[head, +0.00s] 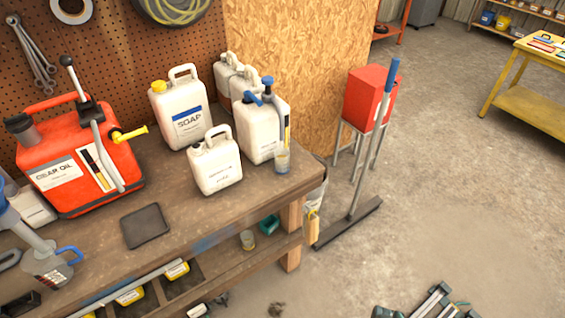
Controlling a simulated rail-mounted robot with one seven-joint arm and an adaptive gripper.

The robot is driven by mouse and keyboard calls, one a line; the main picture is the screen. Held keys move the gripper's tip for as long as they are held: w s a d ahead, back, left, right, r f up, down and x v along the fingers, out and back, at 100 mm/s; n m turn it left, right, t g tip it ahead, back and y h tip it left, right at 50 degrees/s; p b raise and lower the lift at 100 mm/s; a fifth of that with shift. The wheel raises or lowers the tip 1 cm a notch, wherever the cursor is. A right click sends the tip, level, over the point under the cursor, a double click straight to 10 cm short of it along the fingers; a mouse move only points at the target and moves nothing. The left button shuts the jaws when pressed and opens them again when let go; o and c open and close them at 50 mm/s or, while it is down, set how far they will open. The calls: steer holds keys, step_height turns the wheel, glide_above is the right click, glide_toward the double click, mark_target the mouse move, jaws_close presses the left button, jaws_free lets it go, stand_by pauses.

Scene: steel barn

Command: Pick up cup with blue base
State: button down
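A small clear cup (283,161) stands at the right front corner of the workbench (190,222), close against a white jug with a blue cap (262,128). Its lower part looks grey-blue, but it is too small to be sure of a blue base. Another small cup (247,240) with a yellowish lower part stands on the shelf below. A dark and silver mechanism at the bottom right edge, partly cut off, looks like my gripper (430,302). It is well apart from both cups, over the concrete floor. Its fingers cannot be made out.
A white soap jug (181,114), a smaller white jug (214,165) and a red oil can (75,160) stand on the bench. A black pad (145,226) lies in front. A broom (362,190) and a red box (369,95) stand right of the bench.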

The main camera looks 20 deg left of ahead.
stand_by(0.3)
steer(key=shift+c, duration=1.4)
jaws_free()
